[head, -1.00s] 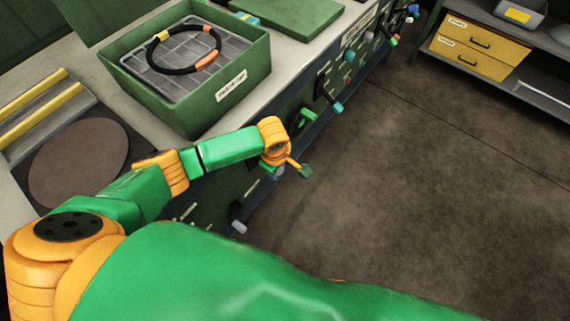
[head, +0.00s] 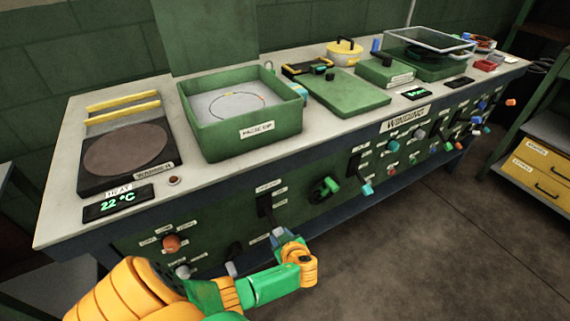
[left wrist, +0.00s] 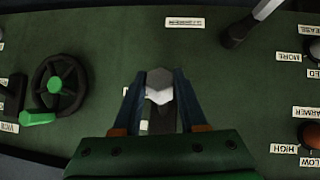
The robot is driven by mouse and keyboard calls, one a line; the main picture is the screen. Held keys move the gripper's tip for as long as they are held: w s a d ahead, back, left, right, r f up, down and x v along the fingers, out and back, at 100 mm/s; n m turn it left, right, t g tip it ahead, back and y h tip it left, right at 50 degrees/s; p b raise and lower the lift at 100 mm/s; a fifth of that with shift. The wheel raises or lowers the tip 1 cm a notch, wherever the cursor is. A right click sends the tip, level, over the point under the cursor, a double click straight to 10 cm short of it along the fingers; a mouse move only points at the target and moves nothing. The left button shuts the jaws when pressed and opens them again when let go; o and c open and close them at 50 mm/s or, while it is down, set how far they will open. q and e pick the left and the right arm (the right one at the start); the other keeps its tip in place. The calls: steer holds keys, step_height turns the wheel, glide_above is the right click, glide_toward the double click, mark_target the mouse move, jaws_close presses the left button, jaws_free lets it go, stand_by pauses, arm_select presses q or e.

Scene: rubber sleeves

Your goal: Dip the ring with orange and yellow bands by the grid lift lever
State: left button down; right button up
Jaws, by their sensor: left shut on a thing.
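The ring (head: 262,97) shows only as a thin dark arc with an orange spot in the pale liquid of the green tank (head: 222,140); most of it is hidden, and no grid shows. The lift lever (head: 267,209) slants down from a dark slot in the green front panel. My left gripper (head: 282,238) is at its low end. In the left wrist view my left gripper (left wrist: 160,88) is shut on the lever's pale grey knob (left wrist: 158,84). I cannot read the lever's label. My right gripper is not in view.
A hot plate (head: 125,150) stands left of the tank, and a green lid (head: 345,95) lies right of it. Other knobs and levers line the panel. The floor in front is clear.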

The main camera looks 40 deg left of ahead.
arm_select(q)
steer(key=shift+a+f+y+b, duration=0.2)
steer(key=shift+f+y+b, duration=0.4)
steer(key=shift+f+b, duration=0.5)
steer(key=shift+a+r+t+b, duration=0.1)
steer(key=shift+r+t+b, duration=0.2)
steer(key=shift+b, duration=0.2)
steer(key=shift+y, duration=0.3)
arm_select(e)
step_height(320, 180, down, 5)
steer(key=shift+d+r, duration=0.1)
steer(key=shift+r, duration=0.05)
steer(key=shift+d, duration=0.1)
arm_select(q)
steer(key=shift+c, duration=2.3)
jaws_free()
steer(key=shift+a, duration=0.15)
steer(key=p+v, duration=0.1)
steer(key=v, duration=0.6)
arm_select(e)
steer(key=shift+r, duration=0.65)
